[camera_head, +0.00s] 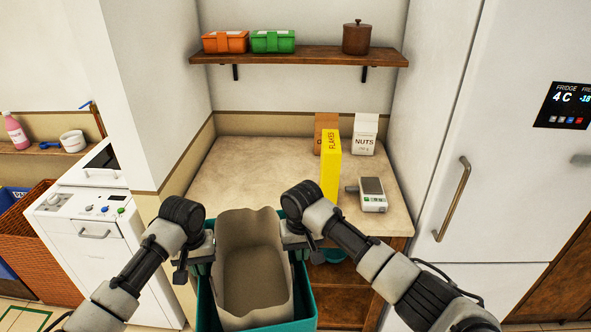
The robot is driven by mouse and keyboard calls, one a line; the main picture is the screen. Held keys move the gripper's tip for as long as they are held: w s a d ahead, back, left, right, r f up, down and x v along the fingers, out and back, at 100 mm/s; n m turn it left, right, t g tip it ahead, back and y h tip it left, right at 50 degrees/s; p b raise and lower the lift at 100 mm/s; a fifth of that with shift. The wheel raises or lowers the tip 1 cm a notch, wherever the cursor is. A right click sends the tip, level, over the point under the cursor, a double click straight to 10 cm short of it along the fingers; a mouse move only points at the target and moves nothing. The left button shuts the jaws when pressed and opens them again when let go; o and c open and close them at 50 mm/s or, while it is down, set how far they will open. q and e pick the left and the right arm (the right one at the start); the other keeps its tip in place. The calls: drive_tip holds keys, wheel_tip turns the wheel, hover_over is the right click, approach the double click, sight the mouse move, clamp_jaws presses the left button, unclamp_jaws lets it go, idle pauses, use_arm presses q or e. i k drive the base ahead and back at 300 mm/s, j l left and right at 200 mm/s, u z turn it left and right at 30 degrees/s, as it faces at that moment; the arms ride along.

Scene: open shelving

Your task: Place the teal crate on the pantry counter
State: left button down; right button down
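The teal crate (302,298) is at the bottom middle of the head view, in front of the pantry counter (235,165). A tall beige open bag or liner (252,282) stands inside it. My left gripper (198,258) is at the crate's left rim and my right gripper (297,243) at its right rim. Both look shut on the crate, though the fingertips are partly hidden. The crate hangs between them with no support in sight; its underside is out of view. It hides part of the counter's front edge.
A yellow flakes box (330,165), a brown carton (325,121), a nuts carton (364,135) and a small scale (372,194) occupy the counter's right half. Its left half is clear. A wooden shelf (300,58) hangs above; a fridge (475,130) stands right.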

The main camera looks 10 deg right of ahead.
sight(245, 186)
drive_tip(key=i, duration=1.65)
